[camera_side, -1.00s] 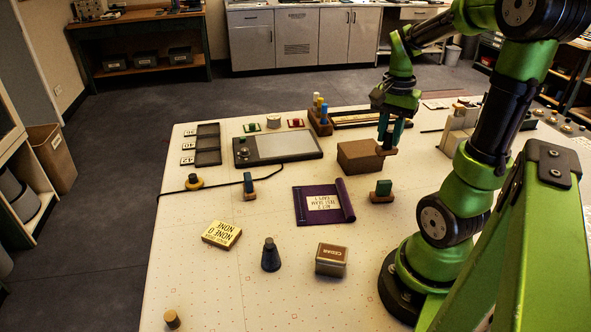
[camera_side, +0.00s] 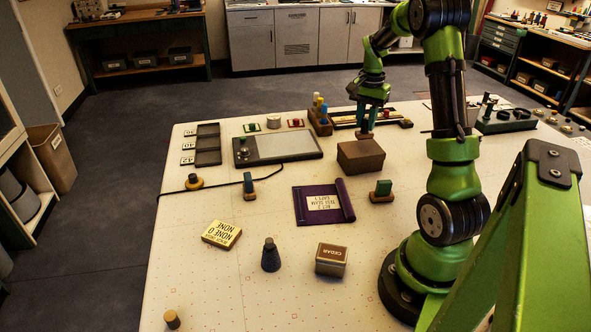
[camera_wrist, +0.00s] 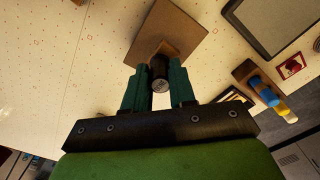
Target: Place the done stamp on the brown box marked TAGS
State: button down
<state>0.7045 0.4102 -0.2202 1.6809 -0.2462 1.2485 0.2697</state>
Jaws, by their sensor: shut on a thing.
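The brown box (camera_side: 361,157) stands on the white table right of centre in the side view; no TAGS lettering is readable. Its top also shows in the wrist view (camera_wrist: 168,27). My gripper (camera_side: 366,122) is shut on a stamp with a brown base (camera_side: 364,135). In the wrist view the stamp's dark round handle (camera_wrist: 160,73) is between the two green fingers. The stamp is upright at the far edge of the box top, seemingly just above it; I cannot tell whether it touches. Its label is too small to read.
Behind the box are a wooden holder with coloured sticks (camera_side: 319,121) and a long rack (camera_side: 385,123). A green-handled stamp (camera_side: 383,191) stands in front, near a purple cloth (camera_side: 322,205). A cedar box (camera_side: 331,262) is nearer.

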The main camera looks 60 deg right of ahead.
aim_at(364, 130)
jog(key=shift+w+d, duration=0.2)
jog(key=shift+d, duration=0.05)
jog(key=shift+f, duration=1.75)
jog(key=shift+f, duration=0.15)
jog(key=c, duration=0.9)
grip_release()
